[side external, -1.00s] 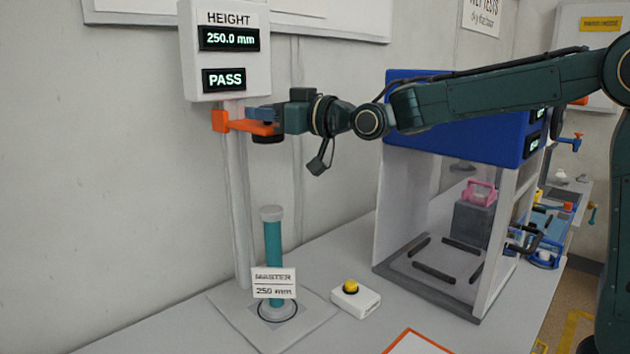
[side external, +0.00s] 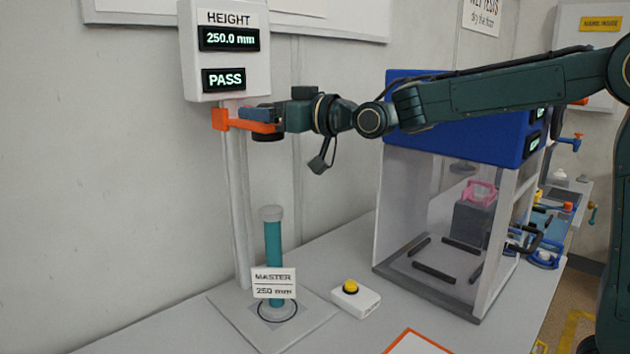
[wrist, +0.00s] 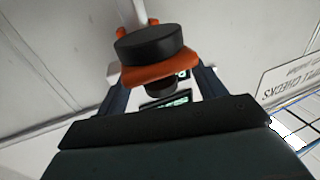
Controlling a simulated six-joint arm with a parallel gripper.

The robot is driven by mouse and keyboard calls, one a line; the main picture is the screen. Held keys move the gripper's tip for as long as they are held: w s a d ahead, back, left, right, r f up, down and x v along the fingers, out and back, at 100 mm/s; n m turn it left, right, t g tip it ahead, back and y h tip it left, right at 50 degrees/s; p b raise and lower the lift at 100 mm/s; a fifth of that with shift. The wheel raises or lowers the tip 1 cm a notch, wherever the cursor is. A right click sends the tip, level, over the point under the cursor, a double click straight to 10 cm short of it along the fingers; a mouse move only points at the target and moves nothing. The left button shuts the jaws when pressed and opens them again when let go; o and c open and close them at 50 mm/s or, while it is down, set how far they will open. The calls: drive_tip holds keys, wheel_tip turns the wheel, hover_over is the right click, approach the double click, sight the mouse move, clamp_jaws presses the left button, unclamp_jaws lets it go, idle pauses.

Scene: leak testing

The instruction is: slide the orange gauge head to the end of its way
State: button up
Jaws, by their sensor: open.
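The orange gauge head (side external: 221,119) sits high on the pale vertical column (side external: 238,200), just below the height display box (side external: 225,50). The display reads 250.0 mm and PASS. My gripper (side external: 258,114) is at the orange arm of the head, with its fingers apart. In the wrist view the gauge head (wrist: 160,75), with a black round pad (wrist: 149,43), lies between the two open fingers (wrist: 165,88). I cannot tell whether either finger touches it. A teal master cylinder (side external: 273,248) with a "MASTER 250 mm" label stands upright on the base plate, well below the head.
A white box with a yellow button (side external: 351,287) sits right of the base plate (side external: 240,315). A blue-topped clear chamber (side external: 450,115) with a pink-handled grey block (side external: 480,220) stands farther right. An orange-edged sheet (side external: 415,343) lies at the front. The wall is close behind the column.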

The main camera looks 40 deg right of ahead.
drive_tip(key=shift+v, duration=2.85)
drive_tip(key=s+d+f+m+g+h, duration=0.1)
drive_tip(key=s+f+g, duration=0.3)
drive_tip(key=s, duration=0.7)
drive_tip(key=s+d+f+m+g+h, duration=0.1)
drive_tip(key=s+d+f+g, duration=0.3)
drive_tip(key=s+f, duration=0.4)
drive_tip(key=s+d+f+m+g+h, duration=0.1)
drive_tip(key=s+d+f+g+h, duration=0.1)
drive_tip(key=s+f, duration=0.5)
drive_tip(key=s+g, duration=0.1)
drive_tip(key=s, duration=0.5)
drive_tip(key=shift+s+d+g+h, duration=0.2)
drive_tip(key=shift+s+g+h, duration=0.1)
drive_tip(key=shift+s+g, duration=0.1)
